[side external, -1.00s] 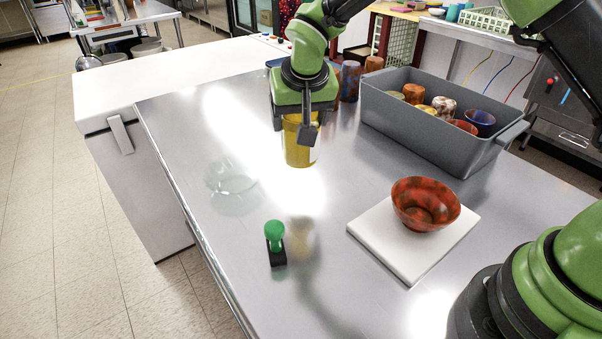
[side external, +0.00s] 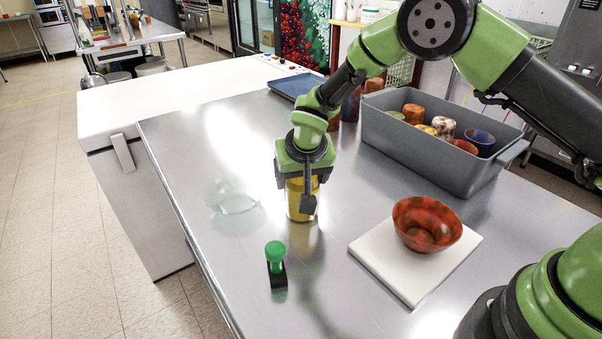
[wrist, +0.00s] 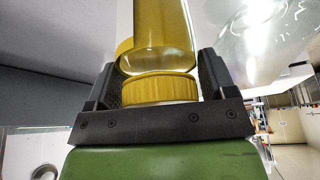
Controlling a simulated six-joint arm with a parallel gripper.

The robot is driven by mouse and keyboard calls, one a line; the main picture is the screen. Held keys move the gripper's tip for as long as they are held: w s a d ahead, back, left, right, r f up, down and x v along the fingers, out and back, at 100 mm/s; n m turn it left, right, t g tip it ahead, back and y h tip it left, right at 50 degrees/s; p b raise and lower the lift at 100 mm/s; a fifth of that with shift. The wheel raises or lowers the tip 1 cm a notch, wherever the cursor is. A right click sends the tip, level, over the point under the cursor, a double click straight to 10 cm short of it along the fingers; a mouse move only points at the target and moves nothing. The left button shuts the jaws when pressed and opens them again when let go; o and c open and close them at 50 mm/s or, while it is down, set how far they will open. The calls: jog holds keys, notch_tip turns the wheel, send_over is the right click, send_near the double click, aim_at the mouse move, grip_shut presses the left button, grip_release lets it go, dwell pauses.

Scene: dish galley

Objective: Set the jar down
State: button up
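The jar (side external: 294,207) is clear with yellow contents and stands upright on or just above the steel table (side external: 330,268); contact at its base is hard to confirm. Its reflection begins right at its base. In the wrist view, the ribbed yellow lid (wrist: 160,89) sits between the two dark fingers, with the jar body beyond it. My gripper (side external: 308,190) is shut on the jar at its lid end, from above. The near finger covers part of the jar in the side view.
A green-knobbed stamp-like object (side external: 275,262) stands in front of the jar. A clear glass dish (side external: 232,200) is to the left. A red bowl (side external: 426,222) sits on a white board (side external: 372,258) to the right. A grey bin (side external: 415,152) of cups stands behind; a blue tray (side external: 294,86) lies farther back.

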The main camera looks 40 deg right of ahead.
jog(key=o, duration=0.3)
jog(key=v, duration=1.2)
jog(key=shift+s+r, duration=0.1)
jog(key=shift+r, duration=0.1)
jog(key=s+d+r+t+y, duration=0.1)
jog(key=s+d+r, duration=0.2)
jog(key=s+r, duration=0.45)
jog(key=s+d+r+t+y, duration=0.1)
jog(key=s+d+r, duration=0.3)
jog(key=s+r, duration=0.3)
jog(key=shift+t+y, duration=0.6)
jog(key=shift+y, duration=0.2)
jog(key=s, duration=0.3)
jog(key=s+f, duration=0.1)
jog(key=s, duration=0.5)
jog(key=shift+s+a+f, duration=0.2)
jog(key=shift+s+f, duration=0.05)
